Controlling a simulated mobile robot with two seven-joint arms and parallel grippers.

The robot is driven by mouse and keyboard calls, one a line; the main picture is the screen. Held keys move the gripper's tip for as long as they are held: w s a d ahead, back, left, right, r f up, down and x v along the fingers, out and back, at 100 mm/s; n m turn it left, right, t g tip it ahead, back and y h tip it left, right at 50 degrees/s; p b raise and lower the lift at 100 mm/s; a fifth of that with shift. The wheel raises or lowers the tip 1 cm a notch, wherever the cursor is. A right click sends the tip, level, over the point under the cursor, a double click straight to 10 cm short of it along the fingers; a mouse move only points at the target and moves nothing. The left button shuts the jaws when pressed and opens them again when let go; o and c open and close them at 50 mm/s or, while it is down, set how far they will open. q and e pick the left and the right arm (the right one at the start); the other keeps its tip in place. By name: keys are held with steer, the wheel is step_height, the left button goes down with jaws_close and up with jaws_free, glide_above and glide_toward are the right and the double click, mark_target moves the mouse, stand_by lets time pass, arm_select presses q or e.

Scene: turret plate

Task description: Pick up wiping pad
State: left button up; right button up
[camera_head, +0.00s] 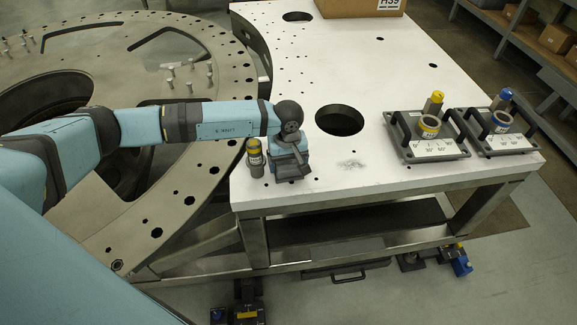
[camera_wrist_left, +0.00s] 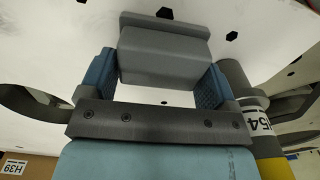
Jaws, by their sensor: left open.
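The wiping pad (camera_wrist_left: 165,55) is a grey block with a wider, flat ledge along one side. It shows in the left wrist view between the two blue fingers of my left gripper (camera_wrist_left: 158,82). The gripper is open, with one finger on each side of the block; I cannot tell whether either finger touches it. In the head view my left gripper (camera_head: 291,168) points down at the white table's front left part and hides most or all of the pad. My right gripper is in neither view.
A yellow-banded cylinder (camera_head: 256,158) stands close left of the gripper; it also shows in the wrist view (camera_wrist_left: 262,125). The white table (camera_head: 330,60) has a large hole (camera_head: 340,120) and a dark smudge (camera_head: 350,163). Two handled trays (camera_head: 428,152) (camera_head: 515,140) with cylinders stand right; a cardboard box (camera_head: 350,8) is behind.

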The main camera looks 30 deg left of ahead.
arm_select(q)
steer(key=shift+f, duration=0.2)
steer(key=c, duration=0.6)
steer(key=shift+r, duration=0.15)
step_height(320, 180, up, 20)
steer(key=b, duration=0.4)
